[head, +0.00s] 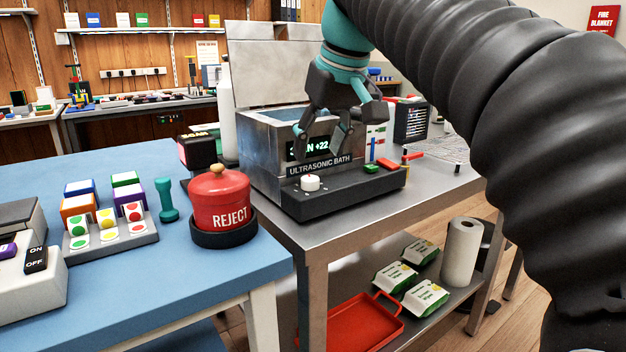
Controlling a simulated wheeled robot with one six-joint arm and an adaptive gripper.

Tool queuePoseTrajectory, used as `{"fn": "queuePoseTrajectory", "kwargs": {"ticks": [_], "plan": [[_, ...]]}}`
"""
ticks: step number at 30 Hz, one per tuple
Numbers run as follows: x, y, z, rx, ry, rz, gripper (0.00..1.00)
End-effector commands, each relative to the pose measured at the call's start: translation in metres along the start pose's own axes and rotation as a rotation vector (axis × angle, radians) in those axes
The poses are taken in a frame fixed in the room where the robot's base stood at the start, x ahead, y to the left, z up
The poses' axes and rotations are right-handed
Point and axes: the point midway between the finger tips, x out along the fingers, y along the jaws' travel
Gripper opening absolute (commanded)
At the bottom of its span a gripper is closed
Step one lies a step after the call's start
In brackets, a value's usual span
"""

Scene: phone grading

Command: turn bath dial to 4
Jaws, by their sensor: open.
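The ultrasonic bath (270,150) is a grey metal box with its lid raised, on a steel table. Its white dial (311,183) stands on the dark front ledge, left of a green button (371,168) and a red one (387,164). The dial's pointer and scale are too small to read.
A red REJECT container (220,201) stands in a dark base on the blue table (120,165), left of the bath. Coloured boxes with buttons (108,222) lie farther left. A red-handled lever (412,156) is right of the ledge. A red tray (352,322) lies on the lower shelf.

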Motion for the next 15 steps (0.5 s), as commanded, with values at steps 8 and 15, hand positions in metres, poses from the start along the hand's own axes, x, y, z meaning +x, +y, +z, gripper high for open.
{"fn": "queuePoseTrajectory", "kwargs": {"ticks": [8,15], "plan": [[0.045,-0.001,0.001,-0.001,-0.002,-0.001,0.57],[0.059,0.000,0.000,0.000,-0.001,0.000,0.57]]}}
